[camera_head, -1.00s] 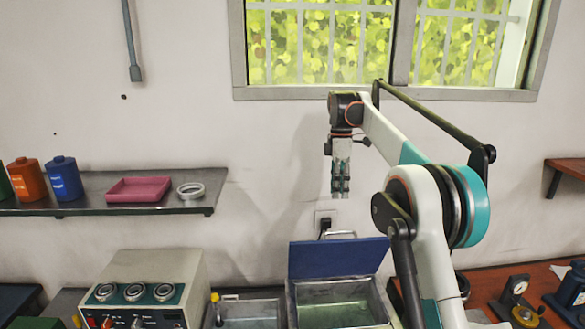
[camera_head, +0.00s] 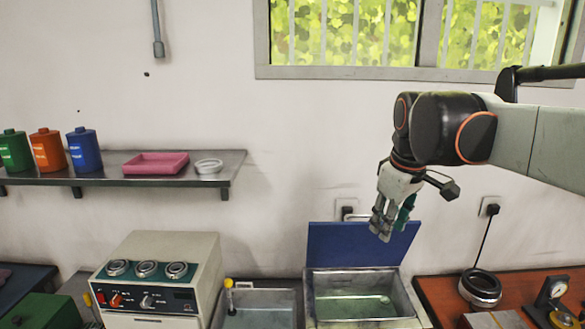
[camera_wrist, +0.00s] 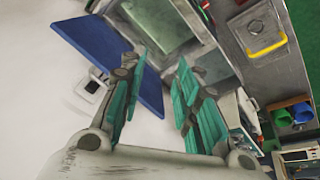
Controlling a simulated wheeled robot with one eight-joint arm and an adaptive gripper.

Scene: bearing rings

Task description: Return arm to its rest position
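My gripper (camera_head: 383,225) hangs from the bent black and grey arm at the right of the head view, in front of the wall and the raised blue lid. In the wrist view my gripper (camera_wrist: 158,85) has its teal fingers apart, with nothing between them. A pale ring (camera_head: 209,166) lies at the right end of the wall shelf, well left of my gripper. A small round shape (camera_head: 384,299) shows in the open metal bath; I cannot tell what it is.
The open bath (camera_head: 312,300) with its blue lid (camera_head: 335,243) stands below my gripper. A pink tray (camera_head: 156,163) and several bottles are on the shelf (camera_head: 110,180). A control box (camera_head: 205,270) stands left of the baths. A wooden table (camera_head: 430,292) is at right.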

